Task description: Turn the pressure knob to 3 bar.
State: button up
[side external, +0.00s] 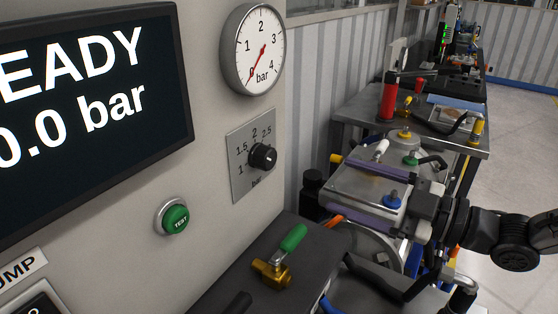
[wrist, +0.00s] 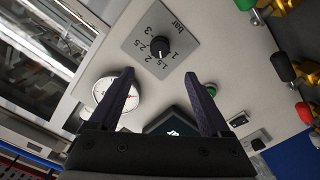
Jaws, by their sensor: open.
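The black pressure knob (side external: 263,157) sits on a grey scale plate (side external: 240,183) on the panel front. Marks from 1 to 2.5 show in the side view; 3 shows in the wrist view. I cannot tell clearly where the knob points. The knob (wrist: 159,47) and plate (wrist: 133,42) also show in the wrist view, the knob beyond my fingertips. My gripper (side external: 337,183) is open and empty, to the right of the knob and apart from it. In the wrist view, its two dark fingers (wrist: 159,80) are spread wide with nothing between them.
The round gauge (side external: 252,50) has its red needle at the low end. The display (side external: 90,110) reads 0.0 bar. A green TEST button (side external: 175,220) and a green-handled brass valve (side external: 275,262) lie below the knob. A cluttered bench (side external: 365,120) stands behind.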

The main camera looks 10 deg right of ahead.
aim_at(271, 160)
jog(key=x, duration=1.3)
jog(key=shift+w+a, duration=0.2)
jog(key=shift+a, duration=0.1)
grip_shut()
